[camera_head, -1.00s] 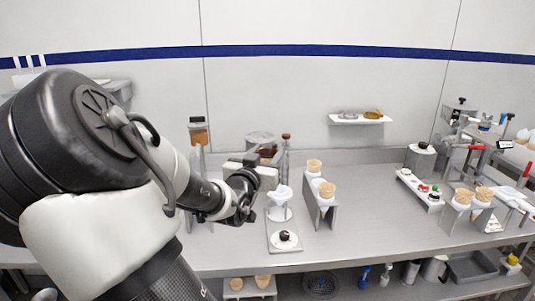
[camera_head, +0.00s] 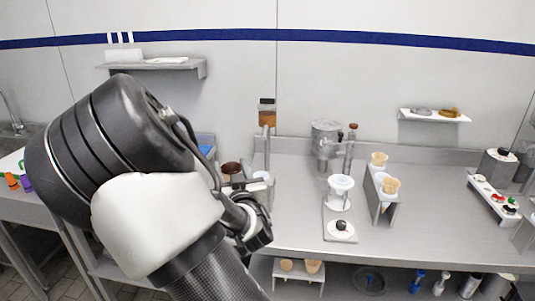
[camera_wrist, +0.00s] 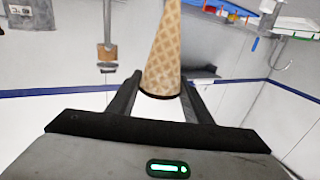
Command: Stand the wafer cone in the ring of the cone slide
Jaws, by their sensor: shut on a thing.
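My gripper (camera_wrist: 160,80) is shut on the wafer cone (camera_wrist: 165,45), which stands between the two dark fingers in the wrist view. The cone is tan with a waffle pattern and runs out of the top of that view, wider towards the palm. In the head view my gripper (camera_head: 250,205) is left of the cone slide, and I cannot make out the held cone there. The cone slide is a flat grey plate (camera_head: 341,238) with a black knob (camera_head: 341,225) and a raised white ring (camera_head: 341,182). The ring is apart from my gripper.
A grey rack (camera_head: 385,205) with wafer cones stands just right of the slide. Metal canisters (camera_head: 326,140) and a tap-like post stand behind it. Bench top between rack and strip is clear.

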